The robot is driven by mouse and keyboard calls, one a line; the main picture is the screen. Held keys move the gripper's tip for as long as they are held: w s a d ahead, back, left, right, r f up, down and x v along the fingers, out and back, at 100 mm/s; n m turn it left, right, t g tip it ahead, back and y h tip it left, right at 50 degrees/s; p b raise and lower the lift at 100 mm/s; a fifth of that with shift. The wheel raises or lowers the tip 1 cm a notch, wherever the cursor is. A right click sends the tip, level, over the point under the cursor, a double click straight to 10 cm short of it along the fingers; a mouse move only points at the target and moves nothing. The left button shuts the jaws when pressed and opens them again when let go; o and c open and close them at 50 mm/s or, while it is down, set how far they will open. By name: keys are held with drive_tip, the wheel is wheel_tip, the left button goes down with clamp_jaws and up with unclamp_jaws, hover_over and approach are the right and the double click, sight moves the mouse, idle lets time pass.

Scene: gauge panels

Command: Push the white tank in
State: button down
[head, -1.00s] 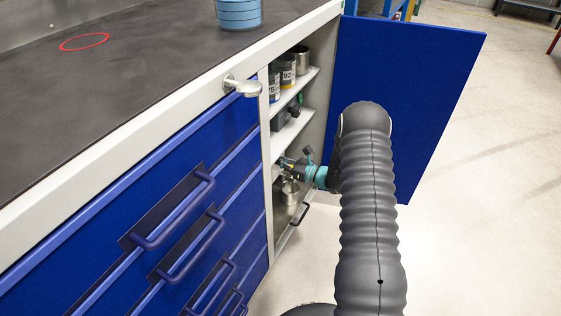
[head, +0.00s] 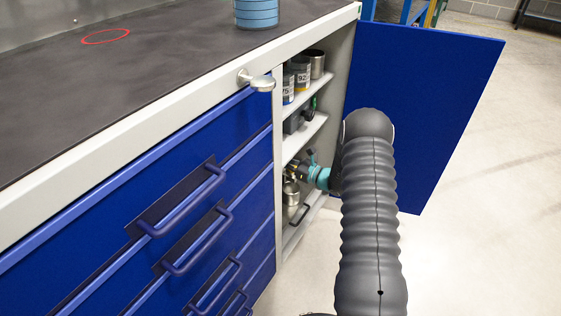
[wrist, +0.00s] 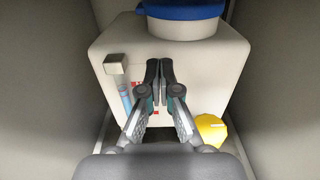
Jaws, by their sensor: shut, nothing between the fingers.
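In the wrist view, the white tank (wrist: 205,75) stands inside a narrow grey compartment. It has a blue round lid (wrist: 185,10) on top, and red marks on its front. My gripper (wrist: 159,65) is shut and empty, its fingertips in front of the middle of the tank's front face. They look very close to it, but I cannot tell whether they touch. In the head view, my gripper (head: 298,172) reaches into the open cabinet, partly hidden by its frame, and the tank is not visible there.
A yellow knob (wrist: 211,129) is at the tank's lower right, and a small metal block (wrist: 115,63) at its left. Compartment walls are close on both sides. In the head view, the blue door (head: 425,100) stands open, and jars (head: 302,75) sit on the upper shelf.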

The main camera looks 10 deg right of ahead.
drive_tip(key=b+v, duration=0.1)
drive_tip(key=v, duration=1.2)
drive_tip(key=c, duration=1.6)
unclamp_jaws()
drive_tip(key=shift+d, duration=0.15)
drive_tip(key=shift+o, duration=0.6)
drive_tip(key=shift+a+f+b, duration=0.1)
drive_tip(key=shift+a+b, duration=0.2)
drive_tip(key=shift+a, duration=0.05)
drive_tip(key=a+n+g+y+b, duration=0.2)
drive_tip(key=a+n+g+b, duration=0.15)
drive_tip(key=a, duration=0.35)
drive_tip(key=n+g+h+b, duration=0.2)
drive_tip(key=n+g+h, duration=0.6)
drive_tip(key=n+h, duration=0.6)
approach(304, 214)
drive_tip(key=shift+n+y, duration=0.35)
drive_tip(key=shift+y, duration=0.05)
drive_tip(key=f, duration=0.2)
drive_tip(key=f+b, duration=0.1)
drive_tip(key=f, duration=0.2)
drive_tip(key=w+f+b, duration=0.1)
drive_tip(key=f, duration=0.2)
drive_tip(key=shift+a, duration=0.1)
